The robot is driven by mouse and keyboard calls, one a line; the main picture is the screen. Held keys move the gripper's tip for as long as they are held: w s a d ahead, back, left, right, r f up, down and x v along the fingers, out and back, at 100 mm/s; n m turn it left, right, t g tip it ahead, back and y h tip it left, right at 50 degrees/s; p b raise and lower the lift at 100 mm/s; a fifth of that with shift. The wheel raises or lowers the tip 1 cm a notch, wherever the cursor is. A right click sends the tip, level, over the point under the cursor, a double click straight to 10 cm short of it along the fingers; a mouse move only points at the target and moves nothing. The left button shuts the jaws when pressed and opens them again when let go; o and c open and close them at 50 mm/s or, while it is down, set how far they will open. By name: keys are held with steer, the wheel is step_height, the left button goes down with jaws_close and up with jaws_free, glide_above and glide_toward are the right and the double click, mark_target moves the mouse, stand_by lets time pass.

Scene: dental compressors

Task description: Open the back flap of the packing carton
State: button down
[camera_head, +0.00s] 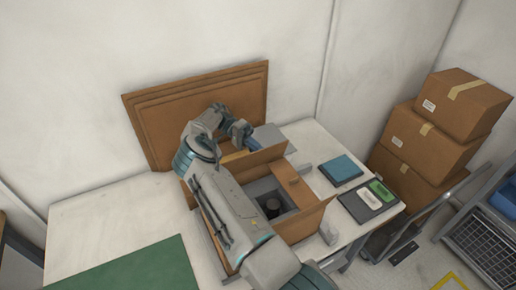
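The brown packing carton (286,231) stands on the white table, and its top is at least partly open. Inside it are a grey insert and a dark round object (272,206). The back flap (262,158) stands raised along the carton's far edge. Another flap (293,183) shows at the right side, and one more (309,222) sticks up at the front. My arm reaches over the carton's left side and hides much of it. My gripper (242,140) is at the back flap's upper edge. Its fingers are too small to tell open from shut, or whether they touch the flap.
Flat brown cardboard sheets (160,128) lean on the wall behind. A teal box (341,169) and a dark tray (370,200) with green and white items lie right of the carton. A green mat (135,272) lies front left. Stacked cartons (430,140) stand at right.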

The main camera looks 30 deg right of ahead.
steer(key=c, duration=1.6)
jaws_free()
steer(key=shift+c, duration=0.2)
